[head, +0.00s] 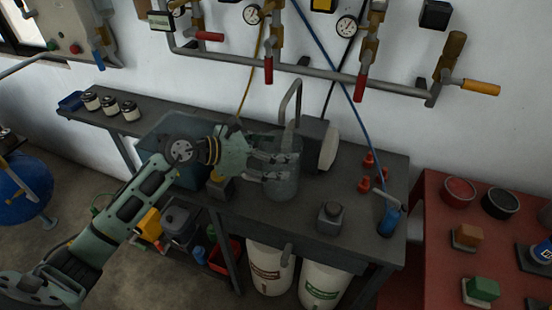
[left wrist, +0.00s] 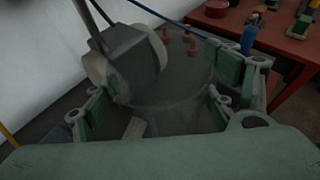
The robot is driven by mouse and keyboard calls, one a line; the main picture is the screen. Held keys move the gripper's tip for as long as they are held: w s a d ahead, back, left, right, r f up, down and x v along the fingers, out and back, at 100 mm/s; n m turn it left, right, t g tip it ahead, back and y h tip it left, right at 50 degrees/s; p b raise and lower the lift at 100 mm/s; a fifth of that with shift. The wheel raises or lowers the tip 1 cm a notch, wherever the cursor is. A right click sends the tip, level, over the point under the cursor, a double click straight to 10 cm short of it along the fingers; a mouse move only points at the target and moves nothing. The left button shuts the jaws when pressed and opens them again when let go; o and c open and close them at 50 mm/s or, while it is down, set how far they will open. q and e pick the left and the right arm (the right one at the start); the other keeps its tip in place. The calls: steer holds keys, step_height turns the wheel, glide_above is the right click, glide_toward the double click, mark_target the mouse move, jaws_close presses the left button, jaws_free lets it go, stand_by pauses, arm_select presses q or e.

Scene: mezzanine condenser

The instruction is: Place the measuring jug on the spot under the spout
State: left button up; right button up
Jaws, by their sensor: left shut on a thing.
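The clear measuring jug (head: 284,182) is upright over the dark bench, below the curved grey spout (head: 297,88) in the head view. I cannot tell whether its base touches the bench. My left gripper (head: 272,158) comes from the left and is shut on the jug. In the left wrist view the jug (left wrist: 172,105) is a faint see-through shape between the fingers of my left gripper (left wrist: 170,100). The spot under the spout cannot be made out. My right gripper is not in view.
A grey block with a pale round disc (head: 328,148) stands just right of the jug. Red pieces (head: 368,160), a small dark block (head: 330,218) and a blue holder (head: 389,222) are farther right on the bench (head: 285,222).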

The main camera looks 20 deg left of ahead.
arm_select(q)
step_height(320, 180, down, 4)
steer(key=shift+r, duration=0.2)
steer(key=o, duration=1.9)
steer(key=shift+o, duration=0.2)
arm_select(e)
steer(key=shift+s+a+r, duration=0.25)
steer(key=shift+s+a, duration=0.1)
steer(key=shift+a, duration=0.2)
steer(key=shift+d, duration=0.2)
arm_select(q)
steer(key=b+v, duration=0.3)
steer(key=v, duration=0.9)
steer(key=shift+r, duration=0.25)
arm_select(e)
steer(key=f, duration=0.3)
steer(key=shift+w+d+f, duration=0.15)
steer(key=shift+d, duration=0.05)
